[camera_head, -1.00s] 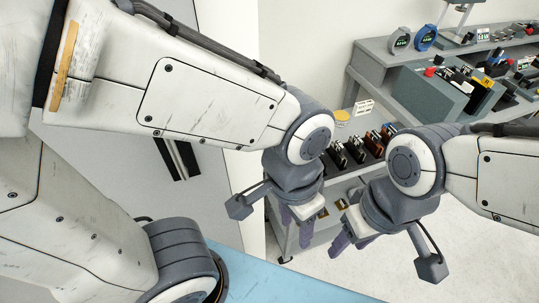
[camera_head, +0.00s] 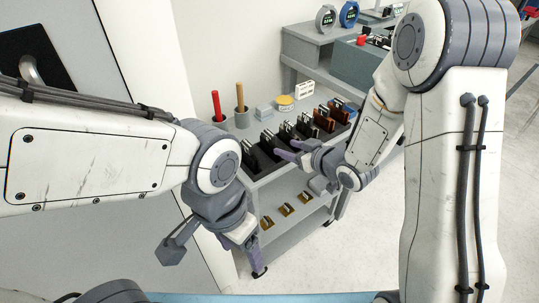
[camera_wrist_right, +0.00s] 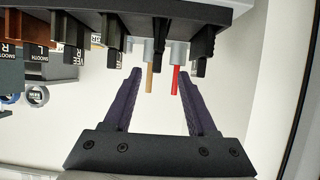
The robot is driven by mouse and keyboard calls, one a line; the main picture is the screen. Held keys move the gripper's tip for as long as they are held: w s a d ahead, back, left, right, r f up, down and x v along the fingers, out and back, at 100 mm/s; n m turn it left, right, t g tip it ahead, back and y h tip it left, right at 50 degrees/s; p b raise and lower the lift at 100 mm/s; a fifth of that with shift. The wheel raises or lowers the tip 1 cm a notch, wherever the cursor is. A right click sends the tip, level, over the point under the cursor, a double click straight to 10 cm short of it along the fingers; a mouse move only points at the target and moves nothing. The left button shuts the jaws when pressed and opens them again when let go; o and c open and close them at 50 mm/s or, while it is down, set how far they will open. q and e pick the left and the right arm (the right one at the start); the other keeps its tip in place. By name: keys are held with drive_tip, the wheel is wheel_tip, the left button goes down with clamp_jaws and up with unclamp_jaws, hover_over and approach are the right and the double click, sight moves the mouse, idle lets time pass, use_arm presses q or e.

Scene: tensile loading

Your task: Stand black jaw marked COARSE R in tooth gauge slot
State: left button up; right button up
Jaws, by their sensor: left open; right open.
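Several black jaws (camera_head: 268,142) stand in a row on the cart's top; brown jaws (camera_head: 325,118) continue the row to the right. I cannot read which black jaw is COARSE R. The row also hangs inverted across the top of the right wrist view, with black jaws (camera_wrist_right: 160,32) over the fingers. My right gripper (camera_head: 287,149) is open and empty at the front of the black jaws; its spread fingers show in the wrist view (camera_wrist_right: 158,75). My left gripper (camera_head: 254,256) is open, low beside the cart's left end. I cannot identify the tooth gauge slot.
Red (camera_head: 217,106) and wooden (camera_head: 240,98) rods stand upright behind the jaws. A yellow round tub (camera_head: 285,103) and a white sign (camera_head: 304,89) are beside them. Brass pieces (camera_head: 285,210) lie on the lower shelf. A grey bench (camera_head: 305,48) stands behind right.

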sight(274, 140)
drive_tip(key=x, duration=0.3)
drive_tip(key=p+x, duration=0.1)
drive_tip(key=x, duration=0.6)
drive_tip(key=shift+w+a+r, duration=0.15)
drive_tip(key=shift+w+r, duration=0.05)
drive_tip(key=shift+w, duration=0.25)
clamp_jaws()
drive_tip(key=shift+y, duration=0.3)
idle(0.6)
drive_tip(key=shift+w+r, duration=0.1)
drive_tip(key=shift+r, duration=0.15)
